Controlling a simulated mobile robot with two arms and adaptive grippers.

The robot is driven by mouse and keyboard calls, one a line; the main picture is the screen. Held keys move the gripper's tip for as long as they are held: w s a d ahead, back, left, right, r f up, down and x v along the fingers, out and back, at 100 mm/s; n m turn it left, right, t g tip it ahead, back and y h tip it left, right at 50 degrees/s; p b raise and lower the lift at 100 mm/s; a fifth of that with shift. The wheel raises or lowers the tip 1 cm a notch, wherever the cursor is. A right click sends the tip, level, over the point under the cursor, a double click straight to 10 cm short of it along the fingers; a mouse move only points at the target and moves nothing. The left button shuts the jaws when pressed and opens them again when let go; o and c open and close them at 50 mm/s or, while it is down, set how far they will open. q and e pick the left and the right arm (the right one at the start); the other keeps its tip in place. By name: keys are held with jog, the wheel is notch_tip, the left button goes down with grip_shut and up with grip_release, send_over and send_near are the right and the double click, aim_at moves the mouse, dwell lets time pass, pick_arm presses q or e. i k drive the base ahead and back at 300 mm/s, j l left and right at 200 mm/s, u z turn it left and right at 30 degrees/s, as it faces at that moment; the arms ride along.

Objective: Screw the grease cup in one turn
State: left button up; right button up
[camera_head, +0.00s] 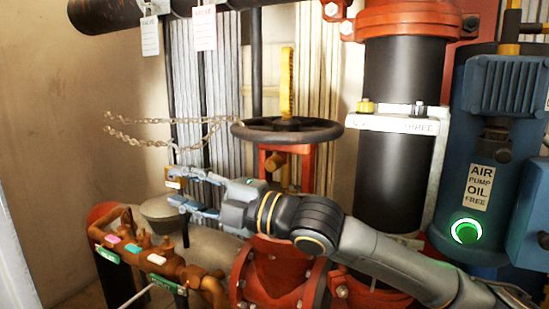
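My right gripper (178,190) reaches in from the right, across the front of the red valve body. Its two fingers point left and are apart, with nothing visible between them. A small brass padlock (173,177) hangs on a chain by the upper fingertip; I cannot tell whether they touch. A short brass cap (365,106) stands upright on the pale collar (390,123) of the black column; it may be the grease cup, but I cannot tell for sure. The gripper is well to the left of and below this cap. My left gripper is not in view.
A black handwheel (287,130) with a yellow stem stands above the gripper. Brown pipework with coloured tags (137,248) is at lower left. A blue air pump (485,170) with a green-lit button is at right. Two paper tags (203,28) hang above.

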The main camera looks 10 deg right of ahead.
aim_at(274, 162)
jog(key=i+j+z, duration=0.1)
jog(key=j+z, duration=0.2)
jog(key=i+j+z, duration=0.1)
jog(key=j+z, duration=0.25)
jog(key=j, duration=0.15)
jog(key=j+z, duration=0.45)
jog(key=z, duration=0.25)
jog(key=k+j+z, duration=0.1)
jog(key=z, duration=0.25)
jog(key=j, duration=0.1)
